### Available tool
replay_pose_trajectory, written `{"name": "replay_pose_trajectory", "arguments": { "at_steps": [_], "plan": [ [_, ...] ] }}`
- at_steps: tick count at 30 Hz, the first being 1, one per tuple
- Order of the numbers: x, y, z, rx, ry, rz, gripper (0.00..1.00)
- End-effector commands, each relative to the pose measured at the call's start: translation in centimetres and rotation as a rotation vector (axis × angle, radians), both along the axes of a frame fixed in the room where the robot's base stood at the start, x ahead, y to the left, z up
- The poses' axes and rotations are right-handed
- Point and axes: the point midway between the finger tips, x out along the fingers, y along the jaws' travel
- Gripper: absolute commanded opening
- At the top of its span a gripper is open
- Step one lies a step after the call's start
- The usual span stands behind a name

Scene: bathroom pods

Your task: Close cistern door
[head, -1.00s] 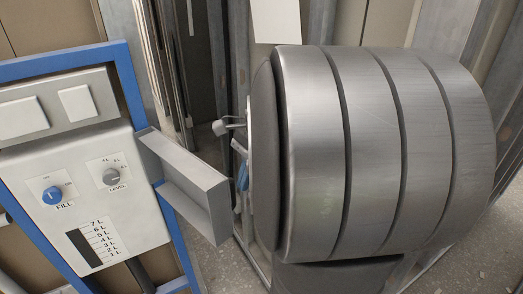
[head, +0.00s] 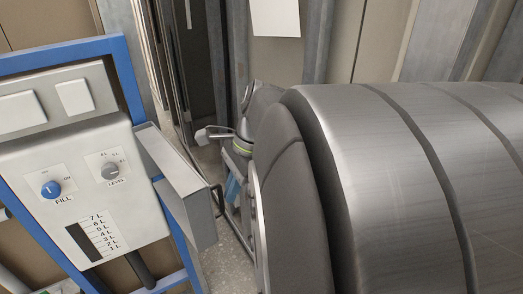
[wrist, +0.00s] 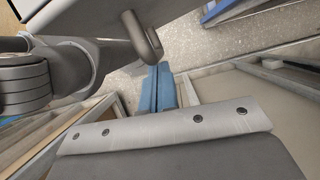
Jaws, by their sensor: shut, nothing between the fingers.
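The cistern unit (head: 115,200) is a pale grey panel in a blue frame at the left of the head view. It carries a blue FILL knob, a grey LEVEL knob and a litre scale. The cistern door (head: 190,195) is a grey, box-edged flap at the panel's right side and stands open, jutting out towards my arm. A thin dark bar shows at its outer edge. My gripper (wrist: 165,88) shows shut and empty in the wrist view, with its blue fingers together. In the head view my arm hides most of it; I cannot tell whether it touches the door.
My large metal arm link fills the right of the head view. A white sheet (head: 275,17) hangs on the back wall. Metal uprights stand behind. Speckled floor (wrist: 210,45) shows beyond the fingers, with a blue frame piece (wrist: 228,10) at the top of the wrist view.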

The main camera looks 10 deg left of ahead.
Motion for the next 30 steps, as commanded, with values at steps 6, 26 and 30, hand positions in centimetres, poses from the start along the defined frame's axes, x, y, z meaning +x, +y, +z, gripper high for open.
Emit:
{"name": "replay_pose_trajectory", "arguments": {
  "at_steps": [6, 26, 30],
  "plan": [
    [-4.8, 1.6, 0.1, 0.002, -0.004, -0.155, 0.00],
    [-15.2, 9.0, 0.0, -0.001, 0.000, -0.229, 0.00],
    [-16.9, 11.1, 0.0, -0.001, 0.000, -0.231, 0.00]
  ]
}}
